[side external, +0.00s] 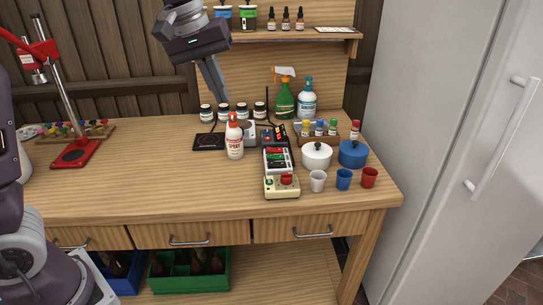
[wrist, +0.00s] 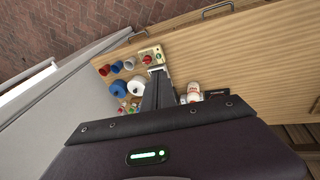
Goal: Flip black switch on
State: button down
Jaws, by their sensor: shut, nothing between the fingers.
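My gripper (side external: 224,119) is shut and empty.
White (side external: 317,154) and blue (side external: 353,153) pots and several cups stand to the right. A shelf (side external: 300,35) overhangs the back. The bench's left front is clear.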

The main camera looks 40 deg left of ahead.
jog(key=w+a+f+n+y, duration=0.1)
jog(key=w+f+y, duration=0.1)
jog(key=w+f, duration=0.5)
jog(key=g+y, duration=0.1)
jog(key=y, duration=0.1)
send_over(270, 163)
jog(key=s+d, duration=0.2)
jog(key=d, duration=0.2)
notch_tip(270, 163, down, 5)
jog(key=shift+w+a+f, duration=0.1)
jog(key=shift+w+a, duration=0.05)
jog(key=shift+a, duration=0.1)
jog(key=x, duration=0.9)
jog(key=s+x, duration=0.1)
jog(key=x, duration=0.4)
jog(key=shift+s+d+f, duration=0.1)
jog(key=shift+d+f, duration=0.05)
jog(key=shift+d, duration=0.2)
